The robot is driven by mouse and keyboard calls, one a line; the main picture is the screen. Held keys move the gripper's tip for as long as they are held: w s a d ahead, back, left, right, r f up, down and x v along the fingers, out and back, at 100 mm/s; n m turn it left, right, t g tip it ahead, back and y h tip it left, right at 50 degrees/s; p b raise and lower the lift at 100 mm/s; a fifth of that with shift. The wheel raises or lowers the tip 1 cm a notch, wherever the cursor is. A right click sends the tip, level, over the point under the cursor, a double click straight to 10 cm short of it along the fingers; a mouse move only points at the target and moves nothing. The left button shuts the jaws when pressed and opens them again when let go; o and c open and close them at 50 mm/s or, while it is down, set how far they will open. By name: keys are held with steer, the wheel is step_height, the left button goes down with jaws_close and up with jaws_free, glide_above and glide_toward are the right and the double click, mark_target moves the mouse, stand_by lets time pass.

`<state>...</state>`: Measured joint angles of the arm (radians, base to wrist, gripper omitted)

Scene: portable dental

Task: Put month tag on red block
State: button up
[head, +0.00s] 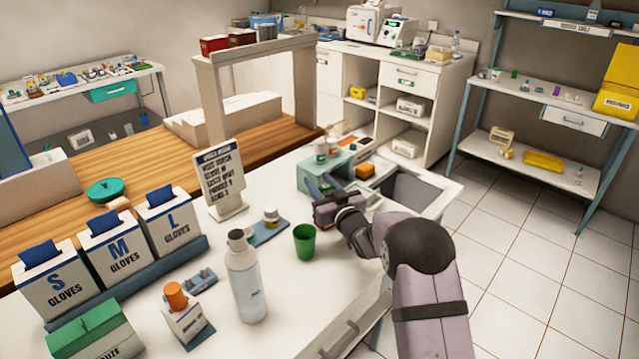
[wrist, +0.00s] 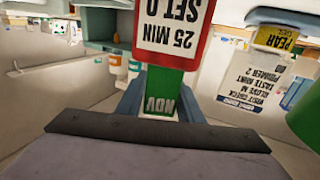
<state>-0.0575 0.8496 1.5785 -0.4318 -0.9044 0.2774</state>
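The wrist view is upside down. A green tag (wrist: 164,82) marked NOV lies between the two blue-grey fingers of my gripper (wrist: 159,103), which press against its sides. Beyond it, at the top middle, is a red-edged block (wrist: 209,18) with a white face reading "25 MIN SET 0". The tag meets its edge in the picture; I cannot tell whether they touch. In the head view my gripper (head: 322,188) is low over the white counter, beside the teal box, and hides most of the tag and block.
A green cup (head: 304,242) stands close to my gripper. A white bottle (head: 246,280), a lettered sign (head: 220,182) and glove boxes (head: 115,245) stand further left. The teal box (head: 312,180) carries small bottles.

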steer(key=shift+o, duration=0.9)
steer(key=shift+r, duration=0.2)
steer(key=b+v, duration=0.1)
steer(key=v, duration=1.1)
steer(key=shift+f, duration=0.1)
